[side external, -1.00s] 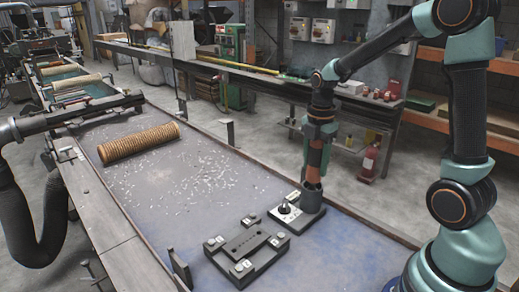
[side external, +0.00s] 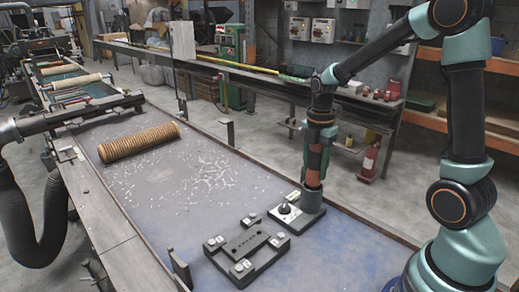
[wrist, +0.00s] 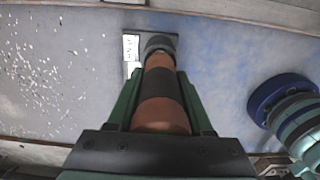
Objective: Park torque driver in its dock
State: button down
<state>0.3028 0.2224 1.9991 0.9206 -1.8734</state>
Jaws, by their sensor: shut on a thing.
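The torque driver (wrist: 162,95) is a cylinder with orange and black bands, and stands near upright. My gripper (wrist: 159,78) is shut on it, with a green finger on each side. In the side external view my gripper (side external: 318,160) hides its upper part, and an orange band (side external: 313,177) shows below. Its lower end is at a grey round cup (side external: 312,197) on the dark dock plate (side external: 303,224), and the cup shows in the wrist view (wrist: 159,44) too. How deep the driver sits is hidden.
A dark fixture block (side external: 243,250) with pale pads lies left of the dock. A ribbed brown tube (side external: 138,142) lies farther back on the table, near scattered pale chips (side external: 200,175). The blue table surface (side external: 335,250) right of the dock is clear.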

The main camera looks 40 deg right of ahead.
jog(key=shift+f, duration=1.35)
dwell(1.3)
jog(key=shift+c, duration=1.1)
grip_release()
notch_tip(320, 180, up, 11)
jog(key=shift+r, duration=0.2)
jog(key=shift+a+r, duration=0.15)
jog(key=shift+r, duration=0.3)
jog(key=s+a+r+m+t, duration=0.1)
jog(key=s+a+m+t, duration=0.1)
jog(key=a+m, duration=0.3)
jog(key=s+a+r+m+t, duration=0.1)
jog(key=s+a+m+t, duration=0.2)
jog(key=m, duration=1)
jog(key=s+a, duration=0.2)
jog(key=a, duration=0.1)
jog(key=shift+s+t, duration=0.15)
jog(key=shift+t, duration=0.15)
jog(key=shift+r, duration=0.1)
